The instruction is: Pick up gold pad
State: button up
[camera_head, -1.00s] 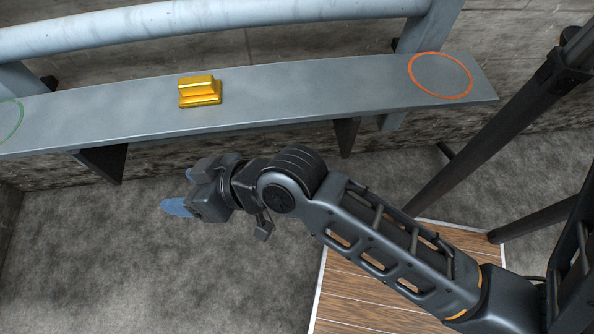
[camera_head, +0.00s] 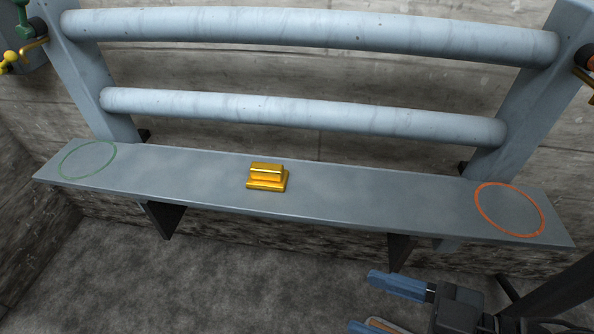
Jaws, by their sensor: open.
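The gold pad (camera_head: 267,177) is a shiny stepped block with a raised ridge on a wider base. It rests on the grey shelf (camera_head: 360,205), near the middle of its length. My gripper (camera_head: 385,306) is at the bottom right of the head view, below and to the right of the pad. Its two blue fingers are apart, with nothing seen between them. The gripper is well clear of the pad, and its lower part is cut off by the frame edge.
A green ring (camera_head: 87,160) marks the shelf's left end and an orange ring (camera_head: 509,210) its right end. Two pale blue pipes (camera_head: 300,112) run behind and above the shelf between uprights. Brackets (camera_head: 163,219) support the shelf. The shelf around the pad is clear.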

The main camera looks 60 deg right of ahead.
aim_at(262, 176)
jog(key=i+j+z, duration=0.1)
jog(key=z, duration=0.3)
jog(key=j+z, duration=0.35)
jog(key=i+j+z, duration=0.15)
jog(key=j, duration=0.4)
jog(key=i+j+z, duration=0.15)
jog(key=j, duration=0.45)
jog(key=j+z, duration=0.15)
jog(key=j, duration=0.4)
